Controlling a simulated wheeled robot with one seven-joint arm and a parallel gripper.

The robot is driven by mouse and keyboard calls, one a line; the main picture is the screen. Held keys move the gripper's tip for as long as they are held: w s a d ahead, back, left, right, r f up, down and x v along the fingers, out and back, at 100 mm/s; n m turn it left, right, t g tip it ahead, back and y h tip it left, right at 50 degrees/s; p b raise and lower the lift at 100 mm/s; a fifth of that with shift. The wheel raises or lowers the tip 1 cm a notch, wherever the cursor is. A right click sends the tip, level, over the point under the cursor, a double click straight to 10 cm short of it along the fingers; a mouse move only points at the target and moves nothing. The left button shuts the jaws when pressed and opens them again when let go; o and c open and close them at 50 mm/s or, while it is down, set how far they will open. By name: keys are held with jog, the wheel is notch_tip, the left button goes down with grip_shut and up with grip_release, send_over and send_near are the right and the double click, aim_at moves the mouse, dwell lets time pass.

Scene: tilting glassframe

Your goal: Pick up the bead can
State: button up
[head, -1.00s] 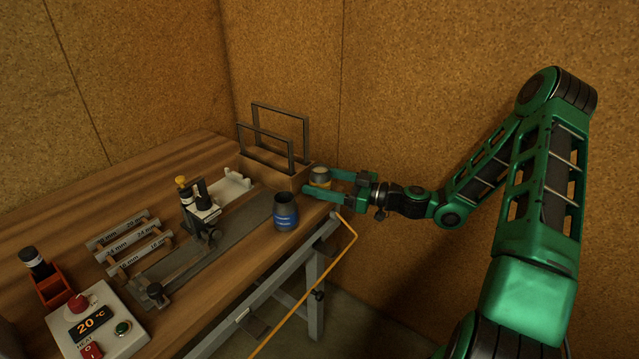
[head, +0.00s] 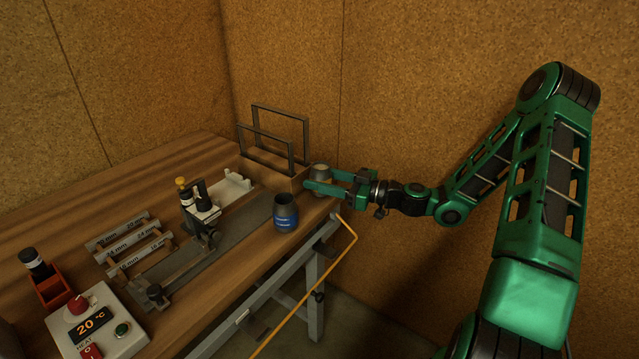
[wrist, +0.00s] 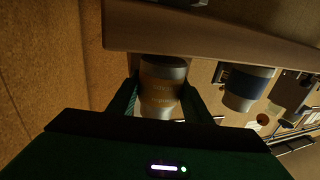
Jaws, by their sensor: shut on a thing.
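A grey can with a yellow-orange label (wrist: 162,88) sits between the two fingers of my gripper (wrist: 160,96) in the wrist view. My gripper is shut on it. In the head view this can (head: 320,169) is at the bench's right corner, and the near finger of my gripper (head: 322,182) covers most of its label. A second grey can with a blue label (head: 286,213) stands upright on the bench nearby, apart from my gripper. It also shows right of the held can in the wrist view (wrist: 247,86). I cannot read either label well enough to tell which is the bead can.
A wooden block with upright dark frames (head: 272,166) stands close behind the held can. The bench (head: 130,165) carries a metal jig (head: 205,205), a rack of marked bars (head: 130,245) and a heater control box (head: 100,320). The cork wall is close behind.

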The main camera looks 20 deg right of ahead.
aim_at(329, 171)
notch_tip(329, 171, up, 3)
jog(key=shift+s+a+r, duration=0.15)
jog(key=s+a+r, duration=0.5)
jog(key=s+a, duration=0.1)
jog(key=s, duration=0.1)
jog(key=shift+a, duration=0.2)
